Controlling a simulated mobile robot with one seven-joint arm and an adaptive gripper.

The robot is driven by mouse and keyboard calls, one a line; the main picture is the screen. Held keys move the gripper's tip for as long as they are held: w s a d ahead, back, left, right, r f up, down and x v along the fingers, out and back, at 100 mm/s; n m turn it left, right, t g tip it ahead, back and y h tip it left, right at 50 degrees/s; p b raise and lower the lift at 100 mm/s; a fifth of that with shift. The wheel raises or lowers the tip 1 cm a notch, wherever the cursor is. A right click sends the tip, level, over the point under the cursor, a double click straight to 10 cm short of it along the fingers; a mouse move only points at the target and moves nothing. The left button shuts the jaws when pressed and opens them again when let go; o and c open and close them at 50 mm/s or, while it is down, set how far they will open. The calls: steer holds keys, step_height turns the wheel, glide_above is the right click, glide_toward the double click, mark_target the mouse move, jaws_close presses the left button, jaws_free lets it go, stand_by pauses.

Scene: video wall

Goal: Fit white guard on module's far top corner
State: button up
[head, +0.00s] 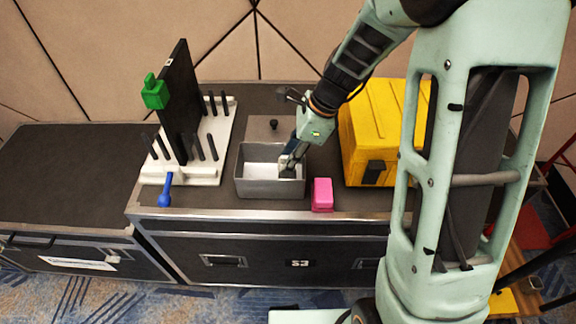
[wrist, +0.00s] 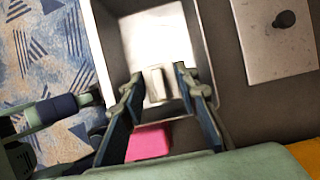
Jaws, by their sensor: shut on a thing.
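The module is a black upright panel (head: 178,110) standing in a white pegged rack (head: 215,150), left of centre in the head view. A green guard (head: 154,92) sits on its near top corner. Its far top corner looks bare apart from a small pale mark near it. My gripper (head: 288,162) reaches down into a grey open bin (head: 270,188). In the wrist view, my gripper (wrist: 158,88) is shut on the small white guard (wrist: 157,85), which is between the fingertips above the bin's bright floor. In the head view the guard is mostly hidden by the fingers.
A grey lid with a black knob (head: 265,128) lies behind the bin. A pink block (head: 321,195) is right of it, and a yellow case (head: 385,125) stands further right. Rack pegs rise around the panel. A blue piece (head: 165,188) is at the rack's front edge.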

steer(key=shift+f, duration=1.05)
steer(key=shift+f, duration=0.1)
steer(key=shift+f, duration=0.15)
steer(key=o, duration=1)
steer(key=v, duration=0.3)
steer(key=p+v, duration=0.1)
steer(key=v, duration=0.3)
steer(key=p+v, duration=0.1)
steer(key=v, duration=0.3)
steer(key=shift+s, duration=0.4)
steer(key=shift+d+f, duration=0.1)
steer(key=shift+f, duration=0.05)
